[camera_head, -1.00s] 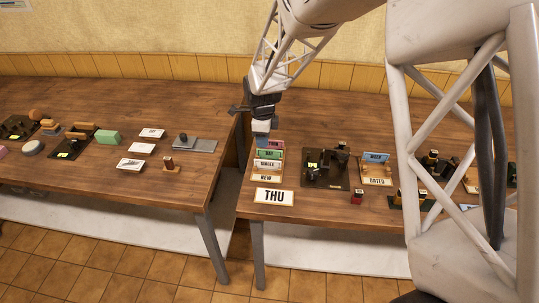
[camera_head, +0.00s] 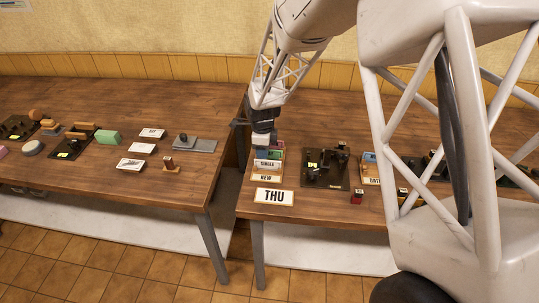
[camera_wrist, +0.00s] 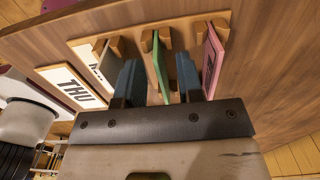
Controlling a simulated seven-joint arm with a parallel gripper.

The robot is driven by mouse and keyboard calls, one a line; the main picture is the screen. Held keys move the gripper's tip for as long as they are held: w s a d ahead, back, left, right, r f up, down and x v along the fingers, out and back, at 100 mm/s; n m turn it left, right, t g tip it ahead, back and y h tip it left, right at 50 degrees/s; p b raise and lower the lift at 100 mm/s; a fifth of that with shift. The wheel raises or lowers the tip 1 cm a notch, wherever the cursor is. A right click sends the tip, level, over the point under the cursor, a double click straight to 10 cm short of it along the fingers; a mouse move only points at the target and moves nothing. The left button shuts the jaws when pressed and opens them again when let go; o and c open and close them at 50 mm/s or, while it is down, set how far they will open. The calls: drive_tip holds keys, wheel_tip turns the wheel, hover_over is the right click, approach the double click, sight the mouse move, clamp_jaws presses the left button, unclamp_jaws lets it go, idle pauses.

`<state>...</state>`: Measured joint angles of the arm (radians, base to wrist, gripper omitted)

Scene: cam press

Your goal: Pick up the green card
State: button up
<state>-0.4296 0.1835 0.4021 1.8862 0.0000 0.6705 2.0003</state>
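The green card (camera_wrist: 158,66) stands on edge in a wooden holder in the wrist view. My gripper (camera_wrist: 158,84) is open, with one dark blue finger on each side of the green card. A gap shows between the card and each finger. In the head view my gripper (camera_head: 263,143) is low over the back of the card rack, and the green card (camera_head: 273,155) shows only in part beside it.
A pink card (camera_wrist: 213,62) stands close beyond the right finger, and a white card (camera_wrist: 106,64) stands left of the left finger. A THU sign (camera_head: 273,196) is at the table's front. A dark press (camera_head: 326,168) stands right of the rack.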

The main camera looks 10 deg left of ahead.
idle(0.4)
clamp_jaws()
wheel_tip(320, 180, up, 10)
idle(0.9)
drive_tip(key=shift+d, duration=0.1)
idle(0.5)
drive_tip(key=w+d+f, duration=0.1)
drive_tip(key=d, duration=0.7)
drive_tip(key=w+d+f, duration=0.1)
drive_tip(key=w+d, duration=0.1)
drive_tip(key=d, duration=0.7)
drive_tip(key=shift+d+f, duration=0.15)
drive_tip(key=shift+f, duration=0.1)
